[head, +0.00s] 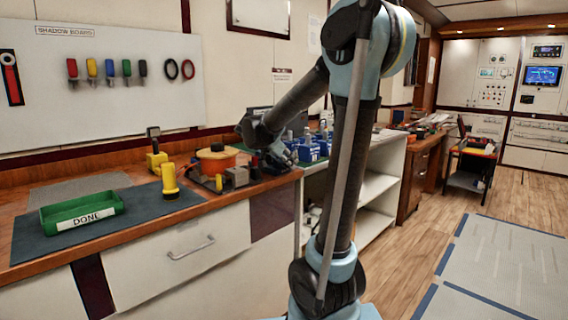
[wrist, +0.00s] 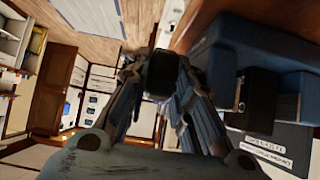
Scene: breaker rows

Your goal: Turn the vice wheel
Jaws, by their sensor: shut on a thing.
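In the head view a small grey vice-like block (head: 237,176) sits near the front right of the wooden bench. My gripper (head: 277,162) is just right of it, at the bench's front edge, and its fingers are partly hidden by their own linkage. In the wrist view my gripper (wrist: 162,95) has its fingers closed in on a dark, rounded piece (wrist: 161,74), which looks like the vice wheel. The wheel's rim and any handle cannot be made out. Large blue block shapes (wrist: 262,58) lie just right of the fingers in the wrist view.
A green tray marked DONE (head: 83,211) and a yellow flashlight (head: 169,181) are on the dark mat at left. An orange spool (head: 216,160) stands behind the vice. Blue bins (head: 309,152) are to the right.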

